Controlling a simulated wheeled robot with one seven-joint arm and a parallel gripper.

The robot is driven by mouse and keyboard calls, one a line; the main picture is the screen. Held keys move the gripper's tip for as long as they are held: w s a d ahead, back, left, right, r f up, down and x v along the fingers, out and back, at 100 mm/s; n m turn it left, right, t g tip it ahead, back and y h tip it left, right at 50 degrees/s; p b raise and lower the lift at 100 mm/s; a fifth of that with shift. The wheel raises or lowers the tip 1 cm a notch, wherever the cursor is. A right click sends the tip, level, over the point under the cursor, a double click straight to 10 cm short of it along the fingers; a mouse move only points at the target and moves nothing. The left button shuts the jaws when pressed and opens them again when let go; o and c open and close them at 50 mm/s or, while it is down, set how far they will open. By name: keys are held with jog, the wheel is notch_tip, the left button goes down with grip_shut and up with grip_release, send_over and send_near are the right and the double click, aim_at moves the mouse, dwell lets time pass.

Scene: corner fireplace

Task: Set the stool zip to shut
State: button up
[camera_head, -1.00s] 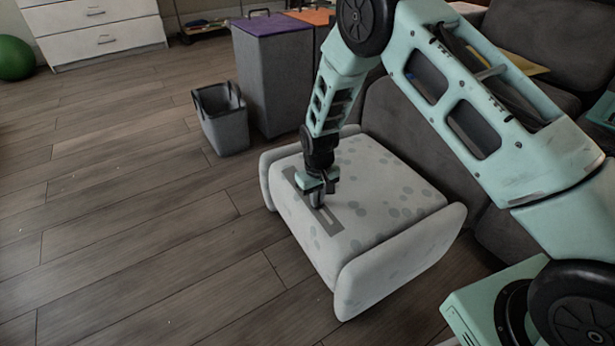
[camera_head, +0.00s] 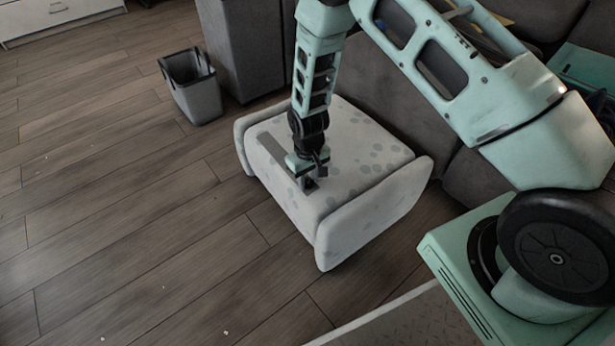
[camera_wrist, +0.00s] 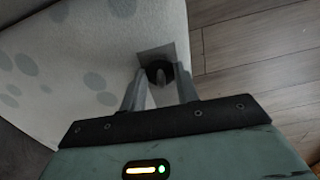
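The stool (camera_head: 365,135) is a pale, grey-spotted block with rounded side bolsters, standing on the floor at the centre of the head view. A grey zip strip (camera_head: 272,149) runs along its top toward the front edge. My gripper (camera_head: 309,182) points down at the near end of the strip and hides that end. In the wrist view, the zip pull (camera_wrist: 158,68) is a dark round knob on the last grey patch of the strip (camera_wrist: 172,51), close to the stool's edge. The gripper's two fingers sit against either side of it, closed on it.
A grey open bin (camera_head: 194,90) stands on the floor left of a tall grey box (camera_head: 240,50). A dark sofa (camera_head: 385,105) is right behind the stool. The wooden floor (camera_head: 120,220) left and in front is clear.

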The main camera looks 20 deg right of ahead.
aim_at(308, 178)
notch_tip(308, 178, up, 17)
jog(key=p, duration=0.6)
jog(key=shift+r, duration=0.2)
dwell(0.3)
jog(key=s+a+r+n+y, duration=0.1)
jog(key=s+a+r+n, duration=0.1)
jog(key=s+a+r, duration=0.85)
jog(key=s+d+r+n, duration=0.1)
jog(key=s+r+n, duration=0.1)
jog(key=s+r, duration=0.5)
jog(key=s+d+r+n, duration=0.15)
jog(key=s+r, duration=0.25)
jog(key=s, duration=0.7)
notch_tip(308, 178, up, 30)
jog(key=a+p, duration=0.1)
jog(key=p, duration=2.9)
jog(key=shift+w, duration=0.35)
